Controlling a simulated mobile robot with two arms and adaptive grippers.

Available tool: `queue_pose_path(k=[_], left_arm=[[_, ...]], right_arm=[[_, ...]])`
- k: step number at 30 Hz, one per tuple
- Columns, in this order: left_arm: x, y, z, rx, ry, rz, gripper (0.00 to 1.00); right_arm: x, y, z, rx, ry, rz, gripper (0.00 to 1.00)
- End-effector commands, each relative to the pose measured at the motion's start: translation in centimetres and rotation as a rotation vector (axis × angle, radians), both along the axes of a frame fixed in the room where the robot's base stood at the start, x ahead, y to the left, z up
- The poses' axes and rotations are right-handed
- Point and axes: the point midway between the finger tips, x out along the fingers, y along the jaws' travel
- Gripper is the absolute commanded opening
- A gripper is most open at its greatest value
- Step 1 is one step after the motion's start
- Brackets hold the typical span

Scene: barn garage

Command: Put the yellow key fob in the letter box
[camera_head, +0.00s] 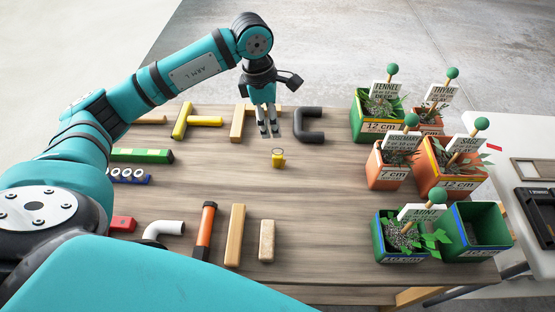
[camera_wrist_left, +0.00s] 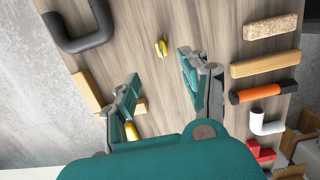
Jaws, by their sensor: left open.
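The yellow key fob (camera_head: 278,160) lies alone on the wooden table, right of its middle line of objects. It also shows in the left wrist view (camera_wrist_left: 161,48), just past the gap between my fingertips. My left gripper (camera_head: 268,131) points down above the table, a little behind and left of the fob. In the left wrist view my left gripper (camera_wrist_left: 158,70) is open, with nothing between its fingers. I cannot make out a letter box in either view. My right gripper is not in view.
A black bent pipe (camera_head: 302,125) lies right of my gripper, a yellow T-shaped pipe (camera_head: 187,121) left of it. Plant boxes, such as the mint box (camera_head: 401,256), stand along the right side beside an empty green-blue box (camera_head: 478,239). The table around the fob is clear.

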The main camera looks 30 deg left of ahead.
Motion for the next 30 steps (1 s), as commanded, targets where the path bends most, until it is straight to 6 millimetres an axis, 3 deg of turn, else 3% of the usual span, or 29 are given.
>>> queue_pose_path(k=[6,12,20,30], left_arm=[[0.2,-0.7,-4.9,-0.002,0.007,0.001,0.46],[0.5,-1.2,-8.4,-0.003,0.004,0.002,0.46],[0.6,-1.4,-10.3,-0.005,0.003,0.002,0.46],[0.5,-1.5,-14.7,-0.005,0.003,0.001,0.46]], right_arm=[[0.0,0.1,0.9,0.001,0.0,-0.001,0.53],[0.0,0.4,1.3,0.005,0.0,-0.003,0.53],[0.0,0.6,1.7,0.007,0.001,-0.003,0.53],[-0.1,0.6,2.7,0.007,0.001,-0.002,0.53]])
